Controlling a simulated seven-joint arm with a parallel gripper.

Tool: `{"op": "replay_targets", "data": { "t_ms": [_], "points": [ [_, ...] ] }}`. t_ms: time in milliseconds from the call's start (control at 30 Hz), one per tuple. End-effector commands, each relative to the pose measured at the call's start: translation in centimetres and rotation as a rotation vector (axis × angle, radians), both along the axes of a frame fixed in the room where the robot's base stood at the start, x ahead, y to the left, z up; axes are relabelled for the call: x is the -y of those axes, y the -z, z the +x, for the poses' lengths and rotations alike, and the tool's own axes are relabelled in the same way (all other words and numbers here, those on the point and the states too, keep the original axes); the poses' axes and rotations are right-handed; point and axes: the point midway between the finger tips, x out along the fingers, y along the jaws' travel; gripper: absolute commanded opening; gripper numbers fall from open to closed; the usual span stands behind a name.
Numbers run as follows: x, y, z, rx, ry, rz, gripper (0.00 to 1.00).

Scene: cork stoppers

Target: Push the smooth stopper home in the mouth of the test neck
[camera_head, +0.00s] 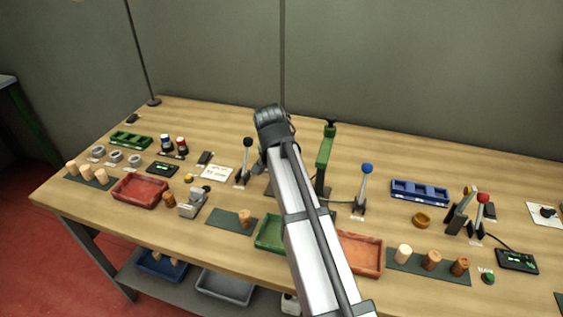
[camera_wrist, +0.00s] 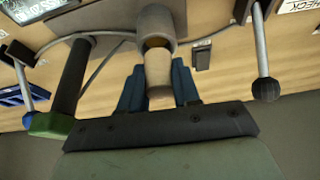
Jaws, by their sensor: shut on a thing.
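In the wrist view my gripper (camera_wrist: 158,78) has its two blue fingers on either side of a pale, smooth stopper (camera_wrist: 158,72) and is shut on it. The stopper's far end is at the round mouth of the grey-brown test neck (camera_wrist: 155,20), in line with it. It looks to be at or just inside the rim; how deep I cannot tell. In the head view my arm's wrist hides the fingers, the held stopper and the neck.
A green press column (camera_head: 325,160) stands just right of my wrist, with a black-knobbed lever (camera_head: 246,155) on the left and a blue-knobbed lever (camera_head: 364,185) on the right. Red trays, a green tray (camera_head: 270,233) and mats with other stoppers (camera_head: 432,259) lie nearer the front edge.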

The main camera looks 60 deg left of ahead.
Motion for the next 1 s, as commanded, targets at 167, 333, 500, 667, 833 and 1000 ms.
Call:
{"op": "replay_targets", "data": {
  "t_ms": [167, 333, 500, 667, 833, 1000],
  "points": [
    [0.0, 0.1, 0.0, 0.0, 0.0, 0.0, 0.04],
    [0.0, 0.3, 0.0, 0.0, 0.0, 0.0, 0.04],
    [0.0, 0.5, 0.0, 0.0, 0.0, 0.0, 0.04],
    [0.0, 0.6, 0.0, 0.0, 0.0, 0.0, 0.04],
    [0.0, 0.8, 0.0, 0.001, 0.0, 0.001, 0.04],
    [0.0, 1.0, 0.0, 0.0, 0.0, 0.0, 0.04]
  ]
}}
